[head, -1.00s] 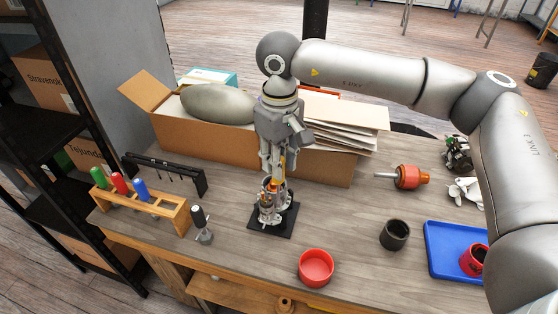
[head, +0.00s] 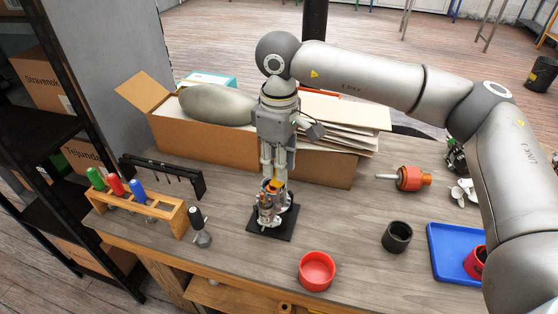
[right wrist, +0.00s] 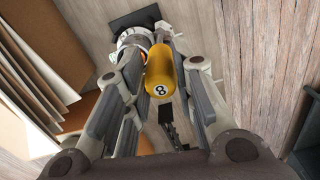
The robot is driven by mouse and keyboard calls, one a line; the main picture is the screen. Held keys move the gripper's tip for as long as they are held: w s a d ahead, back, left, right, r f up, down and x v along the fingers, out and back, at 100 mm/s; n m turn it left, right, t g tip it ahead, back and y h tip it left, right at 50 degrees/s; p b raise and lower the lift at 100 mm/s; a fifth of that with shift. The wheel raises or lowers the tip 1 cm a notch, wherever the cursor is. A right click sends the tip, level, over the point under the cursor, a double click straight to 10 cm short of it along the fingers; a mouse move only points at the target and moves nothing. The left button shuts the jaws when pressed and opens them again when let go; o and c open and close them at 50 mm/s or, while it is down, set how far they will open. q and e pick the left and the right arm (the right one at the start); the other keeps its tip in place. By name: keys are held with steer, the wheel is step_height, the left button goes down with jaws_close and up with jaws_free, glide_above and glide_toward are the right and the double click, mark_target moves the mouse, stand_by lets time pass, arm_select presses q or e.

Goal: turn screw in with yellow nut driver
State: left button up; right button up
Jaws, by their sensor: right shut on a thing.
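My right gripper (head: 273,176) points down over the alternator assembly (head: 267,210) and is shut on the yellow nut driver (head: 274,186). In the right wrist view the driver's yellow handle (right wrist: 161,72), marked 8 on its end, lies between the fingers. The alternator assembly (right wrist: 131,38) shows beyond the handle. It stands on a black base plate (head: 285,228). The driver's tip and the screw are hidden, so I cannot tell whether they touch. My left gripper is not in view.
A wooden rack (head: 163,211) with green, red and blue drivers stands left, by a black holder (head: 190,181) and a black-handled tool (head: 197,220). A cardboard box (head: 205,148) is behind. A red bowl (head: 317,271), black cup (head: 397,236) and blue tray (head: 445,262) are to the right.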

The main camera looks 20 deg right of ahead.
mark_target(278, 186)
steer(key=shift+f+b, duration=1.15)
steer(key=shift+f, duration=0.55)
steer(key=shift+f+b, duration=0.25)
steer(key=shift+b, duration=0.25)
